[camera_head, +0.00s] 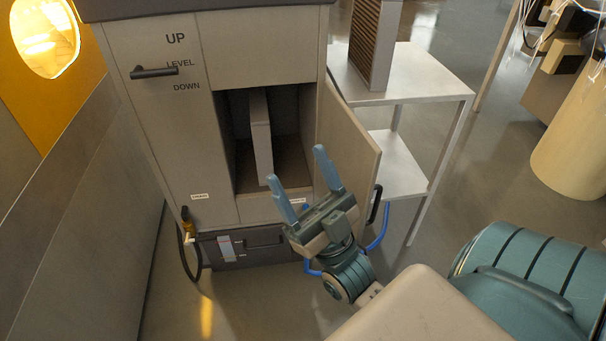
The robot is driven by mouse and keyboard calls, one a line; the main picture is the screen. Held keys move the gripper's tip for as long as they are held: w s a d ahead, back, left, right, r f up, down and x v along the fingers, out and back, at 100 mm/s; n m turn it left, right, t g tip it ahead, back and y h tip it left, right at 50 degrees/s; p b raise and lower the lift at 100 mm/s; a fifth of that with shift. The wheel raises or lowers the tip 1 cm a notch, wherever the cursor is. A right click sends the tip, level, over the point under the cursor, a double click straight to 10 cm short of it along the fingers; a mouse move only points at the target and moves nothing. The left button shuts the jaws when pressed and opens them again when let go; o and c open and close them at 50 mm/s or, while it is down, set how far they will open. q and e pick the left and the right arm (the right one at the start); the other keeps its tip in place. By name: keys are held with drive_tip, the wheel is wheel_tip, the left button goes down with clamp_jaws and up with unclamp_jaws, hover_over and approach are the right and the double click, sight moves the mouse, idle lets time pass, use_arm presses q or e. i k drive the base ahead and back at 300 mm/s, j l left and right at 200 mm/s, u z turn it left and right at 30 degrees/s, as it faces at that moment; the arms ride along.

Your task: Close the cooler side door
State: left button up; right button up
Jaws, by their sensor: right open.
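The cooler (234,54) is a tall grey cabinet at the left centre of the head view. Its side door (347,140) is a beige panel on the right of a dark opening, swung outward, with a black handle (375,204) low on its outer edge. A pale upright panel (261,136) stands inside the opening. My right gripper (301,172) is open and empty, in front of the opening and the lower part of the door, with its two blue fingers pointing up toward the cabinet. Whether it touches the door I cannot tell. My left gripper is not in view.
A white shelf table (425,72) with a slatted unit (375,45) stands right of the door. A black lever (154,72) sits on the cabinet's upper left. A blue hose (380,232) runs low behind my right gripper. A grey wall borders the left; floor is clear in front.

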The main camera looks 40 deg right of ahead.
sight(356, 157)
drive_tip(key=l+z, duration=1.2)
drive_tip(key=i+l+u, duration=0.2)
drive_tip(key=u, duration=0.2)
drive_tip(key=i+l+u, duration=0.25)
drive_tip(key=u, duration=0.15)
drive_tip(key=i+l+u, duration=0.2)
drive_tip(key=l+u, duration=0.2)
drive_tip(key=k+l+u, duration=0.1)
drive_tip(key=k+l, duration=0.25)
drive_tip(key=l, duration=0.15)
drive_tip(key=k+l+u, duration=0.15)
drive_tip(key=k+l, duration=0.2)
drive_tip(key=l, duration=0.15)
drive_tip(key=k+l, duration=0.1)
drive_tip(key=l, duration=0.25)
drive_tip(key=k+l+u, duration=0.1)
drive_tip(key=l, duration=0.2)
drive_tip(key=k+l, duration=0.1)
drive_tip(key=l, duration=0.25)
